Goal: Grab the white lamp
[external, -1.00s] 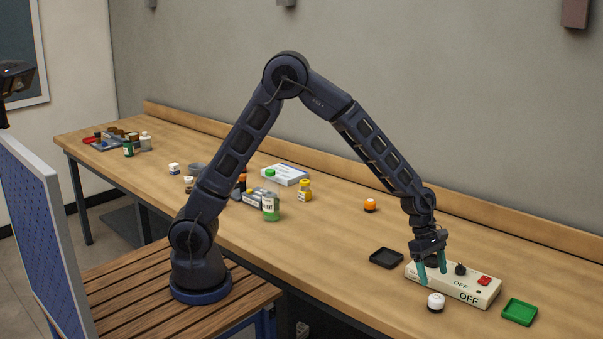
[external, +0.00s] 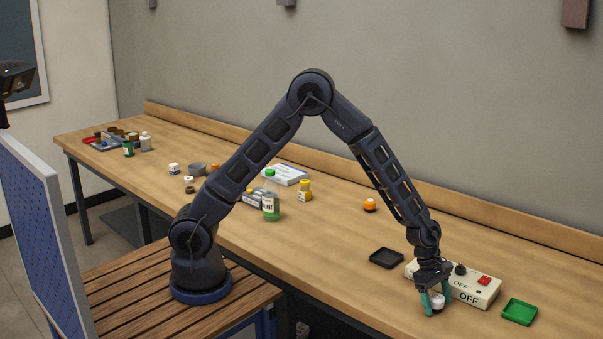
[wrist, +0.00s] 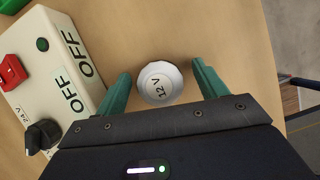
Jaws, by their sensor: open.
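The white lamp (external: 437,301) is a small round piece on the wooden table, in front of the control box. In the wrist view the white lamp (wrist: 160,83) shows a white top marked "12 V". My gripper (external: 436,308) is open and low over the table. Its two green fingers stand on either side of the lamp in the wrist view (wrist: 160,88), with a gap showing on both sides. The fingers partly hide the lamp in the external view.
The cream control box (external: 473,290) with a red switch, black knob and "OFF" labels stands right beside my gripper. A black tray (external: 387,258) lies to the left and a green tray (external: 520,311) to the right. An orange lamp (external: 370,205) stands farther back.

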